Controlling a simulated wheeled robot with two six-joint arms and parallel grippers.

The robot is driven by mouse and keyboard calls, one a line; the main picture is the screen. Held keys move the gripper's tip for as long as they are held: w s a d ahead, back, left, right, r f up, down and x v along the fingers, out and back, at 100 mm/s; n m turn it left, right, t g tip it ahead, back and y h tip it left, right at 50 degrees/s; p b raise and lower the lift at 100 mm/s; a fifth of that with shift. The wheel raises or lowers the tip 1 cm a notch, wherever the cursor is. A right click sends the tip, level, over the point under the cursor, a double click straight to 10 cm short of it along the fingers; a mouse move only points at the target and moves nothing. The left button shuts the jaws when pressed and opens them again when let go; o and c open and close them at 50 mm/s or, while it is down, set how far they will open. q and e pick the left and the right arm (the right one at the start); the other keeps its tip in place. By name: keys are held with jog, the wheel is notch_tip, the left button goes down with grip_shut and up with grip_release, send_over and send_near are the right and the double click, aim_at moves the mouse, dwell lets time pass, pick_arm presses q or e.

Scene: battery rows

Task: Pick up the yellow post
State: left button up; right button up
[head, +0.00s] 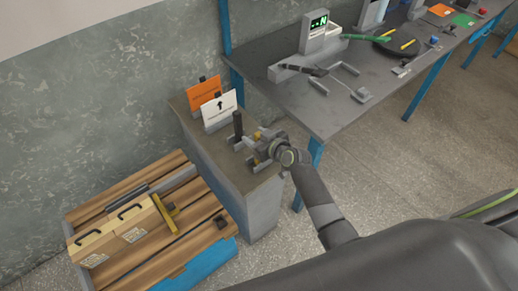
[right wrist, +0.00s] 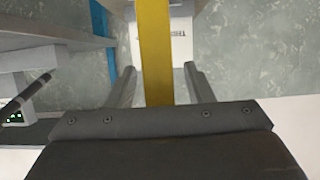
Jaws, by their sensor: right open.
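The yellow post (right wrist: 155,50) stands out in the right wrist view as a flat yellow bar between the two fingers of my right gripper (right wrist: 160,72). The fingers are apart, with a gap on each side of the bar. In the head view my right gripper (head: 246,153) is over the top of the grey cabinet, and only a small yellow part of the post (head: 257,161) shows beside the fingers. The gripper hides most of it. My left gripper is not in view.
On the cabinet (head: 252,205) a black post (head: 238,125) stands close to the gripper, with a white arrow sign (head: 219,111) and an orange sign (head: 203,94) behind. A pallet (head: 190,250) with cases (head: 112,245) stands left; a workbench (head: 290,105) stands right.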

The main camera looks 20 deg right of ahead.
grip_shut()
dwell(0.4)
jog(key=shift+r, duration=0.1)
